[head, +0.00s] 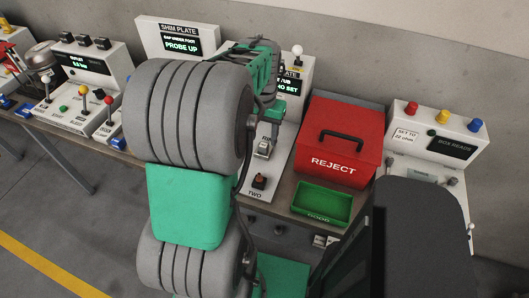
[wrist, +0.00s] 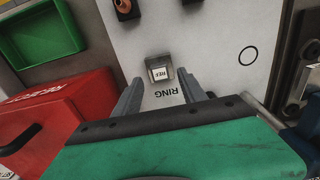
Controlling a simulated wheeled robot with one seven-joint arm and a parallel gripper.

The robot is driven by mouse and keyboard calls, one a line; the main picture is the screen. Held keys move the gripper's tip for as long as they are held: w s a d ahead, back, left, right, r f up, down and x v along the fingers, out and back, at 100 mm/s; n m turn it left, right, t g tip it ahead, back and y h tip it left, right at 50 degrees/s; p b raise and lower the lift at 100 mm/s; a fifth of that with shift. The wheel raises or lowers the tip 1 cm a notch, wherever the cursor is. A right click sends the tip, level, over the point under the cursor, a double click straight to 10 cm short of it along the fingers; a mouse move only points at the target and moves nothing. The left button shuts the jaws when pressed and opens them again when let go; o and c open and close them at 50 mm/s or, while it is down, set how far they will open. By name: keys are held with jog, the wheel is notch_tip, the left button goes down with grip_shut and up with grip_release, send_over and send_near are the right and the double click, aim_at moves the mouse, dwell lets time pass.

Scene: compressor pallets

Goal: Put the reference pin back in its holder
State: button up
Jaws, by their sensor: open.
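A small grey block with a white label reading REF (wrist: 161,69) stands on the white panel in the wrist view, above the printed word RING. It also shows in the head view as a small grey block (head: 263,149). I cannot tell whether it is the holder, the pin or both; no separate pin is clearly visible. My gripper (wrist: 163,82) is open, its two grey fingers pointing at the panel on either side of the block's near side. Nothing shows between the fingers. In the head view my arm hides much of the panel and the gripper's fingers.
A red REJECT box (head: 338,140) and a green tray (head: 320,203) stand right of the panel in the head view. A red button (head: 259,181) sits near TWO. A printed circle (wrist: 248,56) marks the panel. Other consoles flank the bench.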

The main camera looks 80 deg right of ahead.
aim_at(264, 145)
notch_tip(264, 145, down, 4)
jog(key=shift+r+b, duration=0.2)
jog(key=shift+b, duration=0.5)
jog(key=shift+r, duration=0.1)
dwell(0.5)
grip_shut()
dwell(0.6)
jog(key=shift+r+p, duration=0.1)
jog(key=shift+p, duration=0.3)
dwell(0.6)
jog(key=shift+r+p, duration=2.15)
jog(key=shift+r, duration=0.75)
